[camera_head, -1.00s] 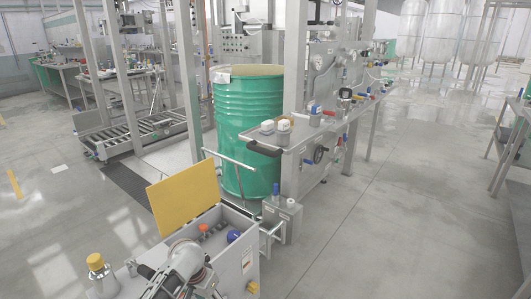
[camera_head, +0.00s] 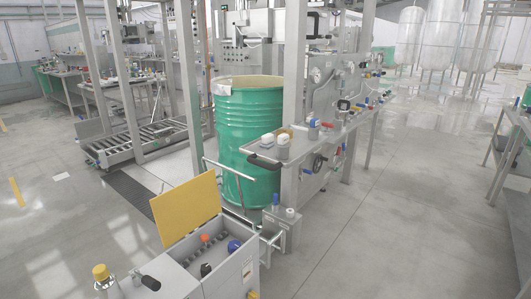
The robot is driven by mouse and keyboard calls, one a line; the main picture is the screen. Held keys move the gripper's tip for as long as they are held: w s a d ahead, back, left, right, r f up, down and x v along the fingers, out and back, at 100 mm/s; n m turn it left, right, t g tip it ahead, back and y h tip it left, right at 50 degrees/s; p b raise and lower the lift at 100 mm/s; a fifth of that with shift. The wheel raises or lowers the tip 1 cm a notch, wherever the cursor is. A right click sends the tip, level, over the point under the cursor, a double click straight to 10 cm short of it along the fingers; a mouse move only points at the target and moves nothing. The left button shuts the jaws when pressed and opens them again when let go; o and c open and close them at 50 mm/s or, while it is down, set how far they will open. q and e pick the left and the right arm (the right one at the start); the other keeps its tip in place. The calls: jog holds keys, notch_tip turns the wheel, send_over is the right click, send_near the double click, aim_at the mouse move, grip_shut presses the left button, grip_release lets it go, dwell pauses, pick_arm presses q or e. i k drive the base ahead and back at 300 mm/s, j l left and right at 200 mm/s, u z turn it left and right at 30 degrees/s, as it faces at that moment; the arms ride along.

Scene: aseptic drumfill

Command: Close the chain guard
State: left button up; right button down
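The yellow panel (camera_head: 187,211), which looks like the chain guard, stands raised and tilted back along the rear left edge of a grey box (camera_head: 247,272) at the bottom of the view. The box's top is open there. Inside I see an orange-red knob (camera_head: 205,238), a blue knob (camera_head: 234,245), a dark knob (camera_head: 206,269) and what looks like a row of dark chain links. Neither of my grippers shows in this view, and nothing touches the panel.
A yellow-capped post (camera_head: 101,273) and a black-ended handle (camera_head: 150,283) stand left of the opening. A green drum (camera_head: 249,140) is behind the box, beside a grey bench (camera_head: 262,150) with valves. A roller conveyor (camera_head: 140,140) lies back left.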

aim_at(180, 210)
jog(key=j+u, duration=0.1)
jog(key=u, duration=2)
jog(key=i+u, duration=0.25)
jog(key=i, duration=2.6)
jog(key=i+z, duration=0.3)
jog(key=i, duration=0.25)
jog(key=i+j+z, duration=0.3)
jog(key=i, duration=0.2)
jog(key=z, duration=3.25)
jog(key=i+j+z, duration=0.15)
jog(key=z, duration=0.25)
